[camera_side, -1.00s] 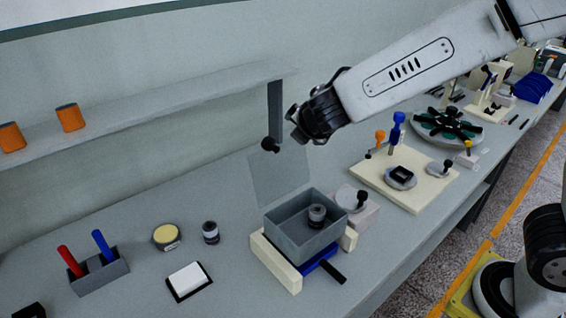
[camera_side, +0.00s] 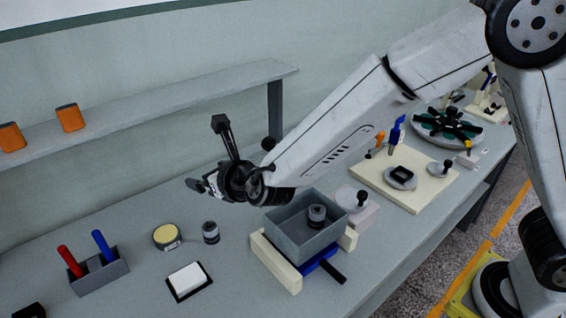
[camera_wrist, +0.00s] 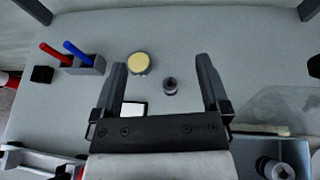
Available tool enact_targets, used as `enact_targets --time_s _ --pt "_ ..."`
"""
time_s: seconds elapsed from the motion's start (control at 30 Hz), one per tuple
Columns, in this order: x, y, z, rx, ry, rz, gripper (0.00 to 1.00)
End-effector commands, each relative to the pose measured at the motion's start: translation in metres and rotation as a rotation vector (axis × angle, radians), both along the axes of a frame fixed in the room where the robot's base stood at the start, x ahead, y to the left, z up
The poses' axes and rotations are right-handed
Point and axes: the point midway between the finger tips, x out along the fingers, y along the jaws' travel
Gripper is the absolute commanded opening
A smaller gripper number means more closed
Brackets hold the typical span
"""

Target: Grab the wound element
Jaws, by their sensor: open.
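A small dark-and-grey wound spool (camera_side: 210,232) stands upright on the table, right of a yellow-topped round tin. In the wrist view this spool (camera_wrist: 170,86) appears between my two fingers, with nothing touching it. A second similar spool (camera_side: 317,212) sits inside the grey open box (camera_side: 283,238); it also shows in the wrist view (camera_wrist: 272,169) at the lower right. I cannot tell which of the two is the wound element. My gripper (camera_side: 206,154) is open and empty, above the table behind the standing spool. In the wrist view my gripper (camera_wrist: 160,64) has its fingers wide apart.
The yellow-topped tin (camera_side: 166,236) and a white pad (camera_side: 188,281) stand near the free spool. A grey holder (camera_side: 100,275) with red and blue sticks is at the left. A shelf (camera_side: 180,100) runs along the wall. A cream board (camera_side: 425,195) lies at the right.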

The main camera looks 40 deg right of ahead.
Motion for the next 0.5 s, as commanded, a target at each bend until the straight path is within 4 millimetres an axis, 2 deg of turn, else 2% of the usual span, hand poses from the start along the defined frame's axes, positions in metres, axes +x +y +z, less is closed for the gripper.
enact_targets --time_s 0.03,0.5 --pt "0.000 0.000 -0.015 -0.004 0.005 -0.001 0.96" --pt "-0.001 -0.001 -0.137 0.001 0.004 -0.003 0.96"
